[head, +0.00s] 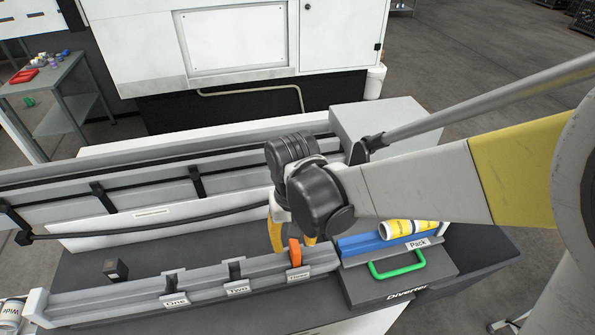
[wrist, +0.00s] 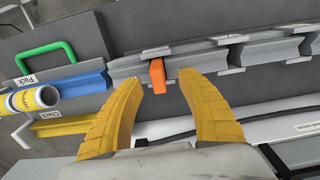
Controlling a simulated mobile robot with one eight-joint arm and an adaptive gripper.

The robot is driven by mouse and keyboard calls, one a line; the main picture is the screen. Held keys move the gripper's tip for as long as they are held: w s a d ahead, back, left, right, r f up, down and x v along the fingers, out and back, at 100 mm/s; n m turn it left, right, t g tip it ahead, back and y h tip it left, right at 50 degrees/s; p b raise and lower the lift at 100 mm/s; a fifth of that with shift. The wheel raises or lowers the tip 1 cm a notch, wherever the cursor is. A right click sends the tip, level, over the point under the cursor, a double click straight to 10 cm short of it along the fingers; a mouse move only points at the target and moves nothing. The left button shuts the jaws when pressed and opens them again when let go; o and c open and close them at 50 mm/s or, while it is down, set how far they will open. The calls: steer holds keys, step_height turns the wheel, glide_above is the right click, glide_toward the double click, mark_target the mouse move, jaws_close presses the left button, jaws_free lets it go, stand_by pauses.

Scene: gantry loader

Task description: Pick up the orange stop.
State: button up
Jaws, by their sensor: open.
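The orange stop (head: 295,254) stands upright on the grey rail at the place labelled Three, at the rail's right end. It also shows in the wrist view (wrist: 157,76), beyond and between my two yellow fingers. My gripper (head: 290,240) is above and just behind the stop in the head view. In the wrist view my gripper (wrist: 161,83) is open and empty, its fingertips apart on either side of the line to the stop. I cannot tell the exact height of the fingertips above the rail.
A blue channel (head: 365,243) labelled Pack holds a yellow-and-white cylinder (head: 400,229) right of the stop. A green handle (head: 397,264) is on the Diverter block. The grey rail (head: 130,293) has slots labelled One and Two. A dark block (head: 116,268) stands behind its left part.

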mark_target(295, 245)
steer(key=f, duration=0.2)
steer(key=w+f, duration=0.1)
steer(key=f, duration=0.2)
steer(key=shift+w+d, duration=0.1)
jaws_close()
